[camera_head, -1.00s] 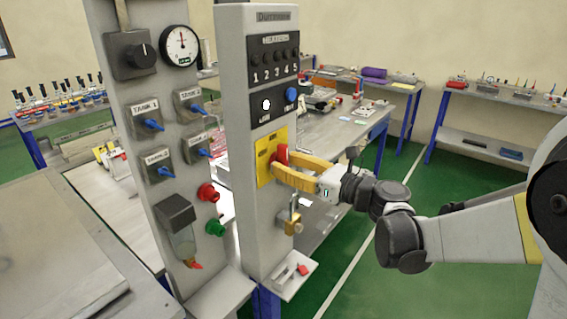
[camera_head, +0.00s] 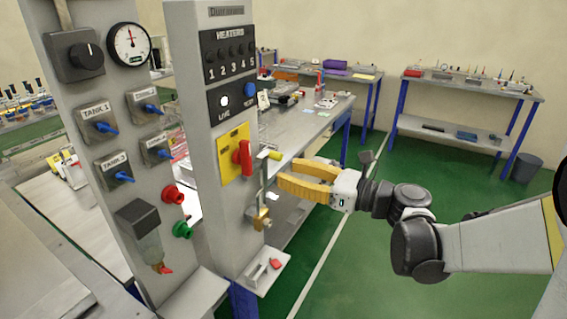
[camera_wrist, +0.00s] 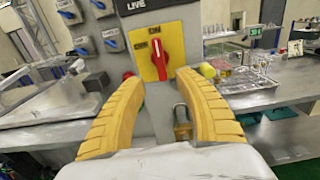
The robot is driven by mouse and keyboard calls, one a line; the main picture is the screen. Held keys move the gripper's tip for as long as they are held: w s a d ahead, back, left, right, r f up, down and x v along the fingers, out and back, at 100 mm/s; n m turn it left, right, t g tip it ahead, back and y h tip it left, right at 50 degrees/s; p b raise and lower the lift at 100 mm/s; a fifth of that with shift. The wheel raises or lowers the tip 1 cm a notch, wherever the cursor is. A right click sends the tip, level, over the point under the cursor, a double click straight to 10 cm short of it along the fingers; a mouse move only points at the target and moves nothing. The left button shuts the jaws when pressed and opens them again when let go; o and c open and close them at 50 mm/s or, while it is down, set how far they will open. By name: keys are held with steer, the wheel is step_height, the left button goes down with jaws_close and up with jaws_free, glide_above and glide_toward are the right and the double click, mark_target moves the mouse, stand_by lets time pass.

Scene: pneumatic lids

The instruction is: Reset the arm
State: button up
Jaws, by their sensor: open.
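My gripper (camera_head: 281,178) has yellow fingers and is open and empty. It stands in front of the right-hand grey panel (camera_head: 212,190), apart from it and to the right of the red rotary handle (camera_head: 244,157). The handle sits upright on a yellow plate (camera_head: 227,163). In the wrist view the red handle (camera_wrist: 159,60) shows beyond the gap between the two spread fingers (camera_wrist: 160,110), with nothing between them. A brass padlock (camera_head: 260,217) hangs on the panel below the handle; it also shows in the wrist view (camera_wrist: 183,124), beside the right finger.
A small shelf (camera_head: 262,274) with a red item juts out at the panel's foot. The left panel (camera_head: 80,70) carries a gauge, blue valve levers and red and green knobs. Workbenches (camera_head: 470,88) stand behind. Green floor (camera_head: 370,270) lies open at the right.

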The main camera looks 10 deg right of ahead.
steer(key=s+f+n+g+h, duration=0.4)
steer(key=s+f+n+h, duration=0.35)
steer(key=s+n, duration=0.45)
steer(key=s+d+f+n+h, duration=0.4)
steer(key=s+d+n+h, duration=0.2)
steer(key=n, duration=0.7)
steer(key=s+d, duration=0.1)
steer(key=d, duration=0.1)
steer(key=shift+s+d, duration=0.35)
